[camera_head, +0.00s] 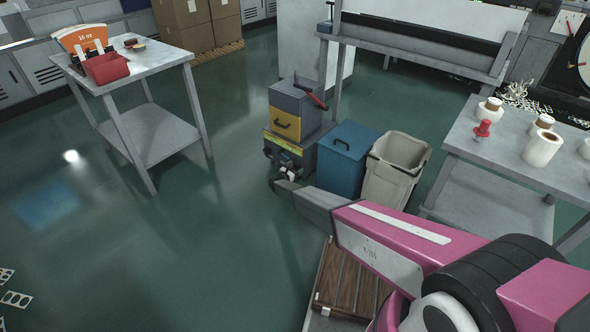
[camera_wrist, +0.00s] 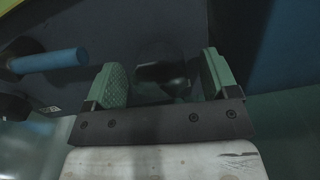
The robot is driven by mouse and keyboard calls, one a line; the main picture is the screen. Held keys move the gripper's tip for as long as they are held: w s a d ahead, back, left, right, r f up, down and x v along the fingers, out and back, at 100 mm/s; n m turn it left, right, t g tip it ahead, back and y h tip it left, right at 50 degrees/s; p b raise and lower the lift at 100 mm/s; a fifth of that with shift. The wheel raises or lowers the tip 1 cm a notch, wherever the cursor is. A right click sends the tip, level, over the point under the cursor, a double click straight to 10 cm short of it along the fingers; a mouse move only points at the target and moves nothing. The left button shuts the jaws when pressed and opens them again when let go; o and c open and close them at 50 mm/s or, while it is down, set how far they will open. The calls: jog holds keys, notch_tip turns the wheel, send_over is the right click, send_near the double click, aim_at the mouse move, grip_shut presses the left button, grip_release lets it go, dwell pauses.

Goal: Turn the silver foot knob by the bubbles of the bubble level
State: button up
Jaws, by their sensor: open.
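My gripper (camera_wrist: 163,68) is open in the wrist view, with its two green ridged pads apart. A dark, rounded knob-like shape (camera_wrist: 178,88) lies between the pads; it is in shadow, and I cannot tell whether it is the silver foot knob or whether a pad touches it. In the head view my gripper (camera_head: 287,173) is at the low front of a dark grey base unit. A yellow-green strip (camera_head: 283,143) on that unit may be the bubble level; its bubbles are too small to read.
A blue handle (camera_wrist: 55,61) sticks out left of the pads. A grey box with a yellow front (camera_head: 287,125) stands on the base unit. A blue bin (camera_head: 343,160) and a beige bin (camera_head: 396,168) stand close on the right.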

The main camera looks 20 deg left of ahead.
jog(key=shift+c, duration=0.3)
jog(key=c, duration=0.9)
jog(key=shift+o, duration=0.2)
jog(key=shift+m, duration=0.3)
jog(key=m, duration=0.3)
jog(key=shift+m, duration=0.4)
jog(key=m, duration=0.4)
jog(key=shift+m, duration=0.3)
jog(key=shift+s, duration=0.1)
jog(key=o, duration=0.9)
